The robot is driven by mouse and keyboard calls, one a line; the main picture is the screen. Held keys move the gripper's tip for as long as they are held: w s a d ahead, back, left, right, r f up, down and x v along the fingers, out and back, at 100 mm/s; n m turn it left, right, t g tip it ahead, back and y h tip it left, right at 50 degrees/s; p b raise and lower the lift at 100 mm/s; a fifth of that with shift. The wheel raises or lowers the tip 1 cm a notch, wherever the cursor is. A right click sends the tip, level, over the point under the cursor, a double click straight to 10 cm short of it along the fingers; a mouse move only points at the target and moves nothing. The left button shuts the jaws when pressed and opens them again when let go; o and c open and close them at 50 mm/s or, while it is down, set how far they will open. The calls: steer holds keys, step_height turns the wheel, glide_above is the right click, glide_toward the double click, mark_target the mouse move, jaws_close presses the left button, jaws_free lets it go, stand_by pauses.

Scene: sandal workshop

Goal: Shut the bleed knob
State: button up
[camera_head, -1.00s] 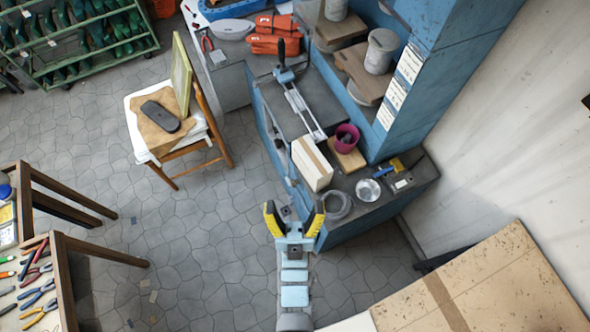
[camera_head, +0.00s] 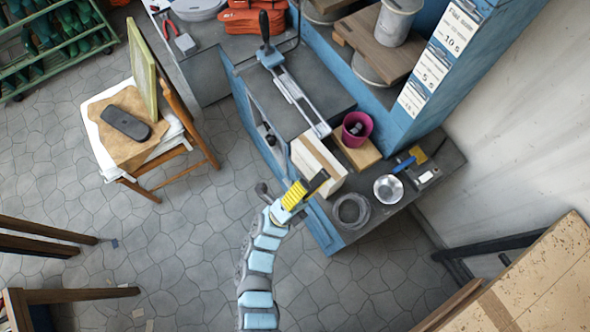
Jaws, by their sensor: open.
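The blue press cabinet (camera_head: 246,118) stands right of centre. A small dark round knob (camera_head: 270,139) shows on its front side. A grey lever-like piece (camera_head: 263,190) shows lower down, just left of my gripper. I cannot tell which of these is the bleed knob. My gripper (camera_head: 307,188) is in front of the cabinet's near end, below the cream box in the picture. It is open and seen at a slant, with a yellow finger and a dark tip showing. I see nothing held in it. It partly hides the cabinet's lower front.
On the cabinet top are a cream box (camera_head: 312,160), a magenta cup (camera_head: 357,128), a wire coil (camera_head: 351,210) and a metal bowl (camera_head: 388,188). A chair (camera_head: 203,150) stands left. Cardboard (camera_head: 540,285) lies lower right. The floor between chair and cabinet is clear.

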steer(key=w+a+f+m+g+y+b, duration=0.1)
steer(key=a+f+m+g+y+b, duration=0.15)
steer(key=f+m+b, duration=0.75)
steer(key=w+a+f+m+g+y+b, duration=0.15)
steer(key=a+f+g+b, duration=0.35)
steer(key=f, duration=1.2)
steer(key=a+f+m+t+y+b, duration=0.1)
steer(key=a+f+m+y+b, duration=0.15)
steer(key=a+f+b, duration=0.55)
steer(key=a+f+m+y+b, duration=0.1)
steer(key=a+f+m+b, duration=0.25)
steer(key=f+b, duration=0.45)
steer(key=x, duration=0.6)
steer(key=f+x, duration=0.1)
steer(key=x, duration=0.4)
steer(key=f+x, duration=0.1)
steer(key=x, duration=0.5)
steer(key=shift+w+d+f, duration=0.1)
steer(key=shift+w+d, duration=0.15)
steer(key=shift+d, duration=0.05)
steer(key=c, duration=1.2)
